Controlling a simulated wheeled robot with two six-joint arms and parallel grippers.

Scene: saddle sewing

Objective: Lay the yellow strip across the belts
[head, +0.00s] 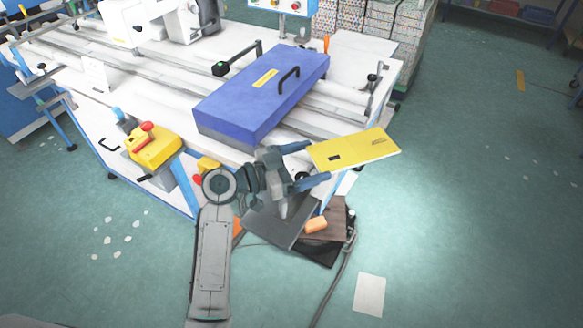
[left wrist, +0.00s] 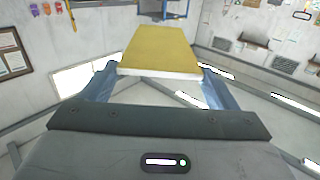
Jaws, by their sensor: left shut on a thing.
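A yellow strip (head: 362,149), flat and rectangular with a pale edge, is held out past the right end of the sewing table. My left gripper (head: 318,162) is shut on its near end, with one blue-grey finger on each side. The strip also shows in the left wrist view (left wrist: 158,52), between the fingers of the left gripper (left wrist: 158,78). In the head view the strip looks clear of the table, over the floor side. I cannot make out the belts for certain. My right gripper is not in view.
A blue box (head: 262,92) with a black handle lies on the white table (head: 65,62). A yellow control box (head: 155,150) with a red button is at the table's front. A brown-topped stand (head: 328,222) is below my left wrist. Open floor lies to the right.

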